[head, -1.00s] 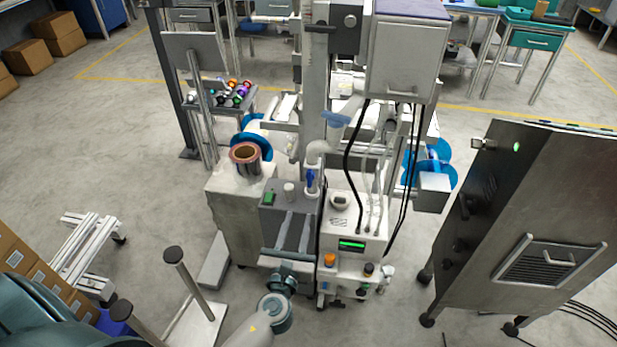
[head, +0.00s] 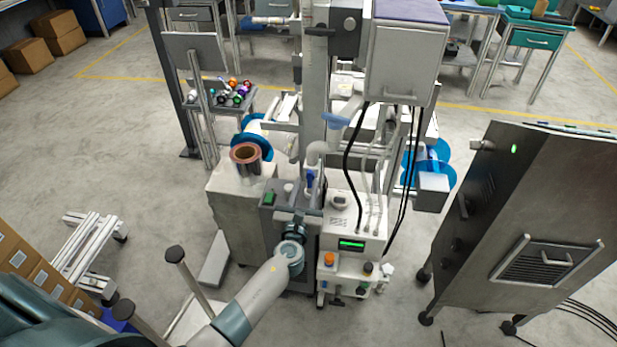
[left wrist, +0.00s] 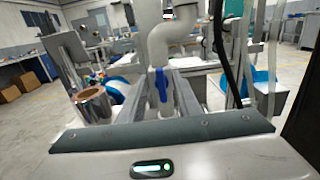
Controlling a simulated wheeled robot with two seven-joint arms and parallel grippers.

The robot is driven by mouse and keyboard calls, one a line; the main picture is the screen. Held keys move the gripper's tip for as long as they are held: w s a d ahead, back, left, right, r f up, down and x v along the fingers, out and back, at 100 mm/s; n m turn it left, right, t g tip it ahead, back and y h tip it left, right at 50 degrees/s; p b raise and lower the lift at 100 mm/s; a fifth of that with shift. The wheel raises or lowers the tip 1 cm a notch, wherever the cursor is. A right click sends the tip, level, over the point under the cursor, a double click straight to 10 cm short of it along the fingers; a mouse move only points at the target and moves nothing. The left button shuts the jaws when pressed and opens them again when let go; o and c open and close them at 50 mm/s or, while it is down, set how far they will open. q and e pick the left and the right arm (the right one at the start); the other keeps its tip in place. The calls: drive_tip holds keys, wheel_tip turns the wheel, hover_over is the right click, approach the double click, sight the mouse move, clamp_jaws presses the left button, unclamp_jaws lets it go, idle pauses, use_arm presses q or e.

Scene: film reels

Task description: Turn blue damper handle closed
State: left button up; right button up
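The blue damper handle (head: 310,178) is a small upright lever on the white elbow duct (head: 318,152) of the machine. In the left wrist view the blue handle (left wrist: 161,85) points straight down below the white pipe (left wrist: 167,42), in the gap between my grey fingers. My left gripper (head: 297,215) is in front of and below the handle in the head view, over the grey top of the machine. Its fingers (left wrist: 161,100) are apart with nothing clamped. Whether the tips reach level with the handle is hard to tell. My right gripper is out of view.
A copper-coloured reel (head: 245,154) stands on the cabinet to the left. A white control box (head: 352,222) with a green display is on the right, with black hoses (head: 357,150) above it. A dark cabinet (head: 520,215) stands farther right. The floor between them is open.

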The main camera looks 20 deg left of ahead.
sight(309, 175)
use_arm(q)
drive_tip(key=shift+x, duration=1.95)
clamp_jaws()
